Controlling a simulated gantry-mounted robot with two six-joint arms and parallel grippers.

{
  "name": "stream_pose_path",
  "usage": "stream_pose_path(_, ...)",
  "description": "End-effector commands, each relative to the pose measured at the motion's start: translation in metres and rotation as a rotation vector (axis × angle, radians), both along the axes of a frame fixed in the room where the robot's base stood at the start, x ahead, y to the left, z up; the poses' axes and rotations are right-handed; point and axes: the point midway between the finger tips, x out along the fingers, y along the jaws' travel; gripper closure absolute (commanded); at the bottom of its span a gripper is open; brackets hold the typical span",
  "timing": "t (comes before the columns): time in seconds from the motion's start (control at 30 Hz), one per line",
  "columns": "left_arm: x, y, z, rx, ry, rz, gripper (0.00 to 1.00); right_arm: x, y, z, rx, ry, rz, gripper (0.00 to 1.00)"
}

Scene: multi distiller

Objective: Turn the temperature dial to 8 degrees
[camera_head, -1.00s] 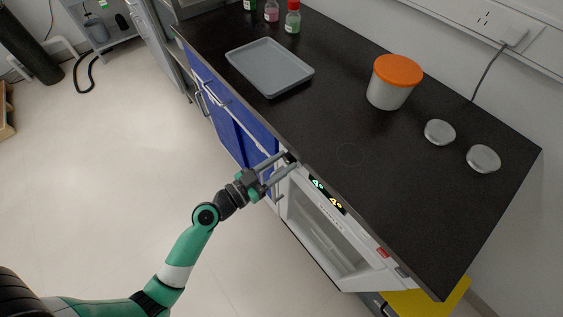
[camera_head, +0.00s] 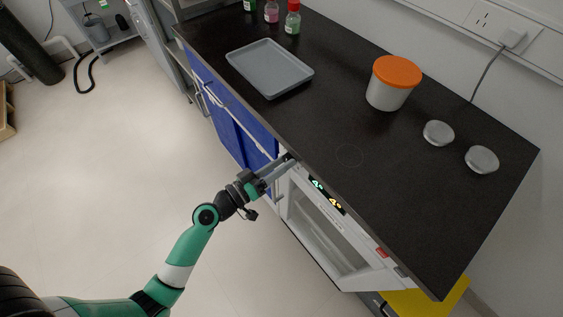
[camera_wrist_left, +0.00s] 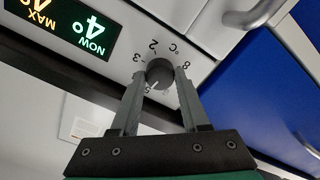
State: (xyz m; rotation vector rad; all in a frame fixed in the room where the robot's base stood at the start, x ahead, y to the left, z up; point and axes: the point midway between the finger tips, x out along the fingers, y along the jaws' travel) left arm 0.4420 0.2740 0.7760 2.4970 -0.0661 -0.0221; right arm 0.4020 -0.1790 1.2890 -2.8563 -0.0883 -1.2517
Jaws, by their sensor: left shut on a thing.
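The temperature dial (camera_wrist_left: 160,73) is a small dark round knob on the white front panel, with a pale pointer mark and printed numbers around it; 2, 3, 8 and °C show. The picture is upside down, and the pointer lies near the 5. My left gripper (camera_wrist_left: 161,80) is shut on the dial, a finger on each side. In the head view the left gripper (camera_head: 288,160) reaches the panel under the counter edge and hides the dial.
Below the panel is a glass-fronted white appliance (camera_head: 330,235). Blue cabinet doors (camera_head: 228,118) with metal handles are beside it. The dark counter (camera_head: 340,120) carries a grey tray (camera_head: 270,68), an orange-lidded tub (camera_head: 393,83) and several bottles.

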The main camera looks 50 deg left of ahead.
Motion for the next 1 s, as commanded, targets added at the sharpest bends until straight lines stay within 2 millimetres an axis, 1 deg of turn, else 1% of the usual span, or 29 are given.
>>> stream_pose_path(1.0, 0.0, 0.0, 0.002, -0.965, 0.052, 0.001, 1.0, 0.0, 0.0, 0.027, 0.0, 0.0, 0.0, 0.5)
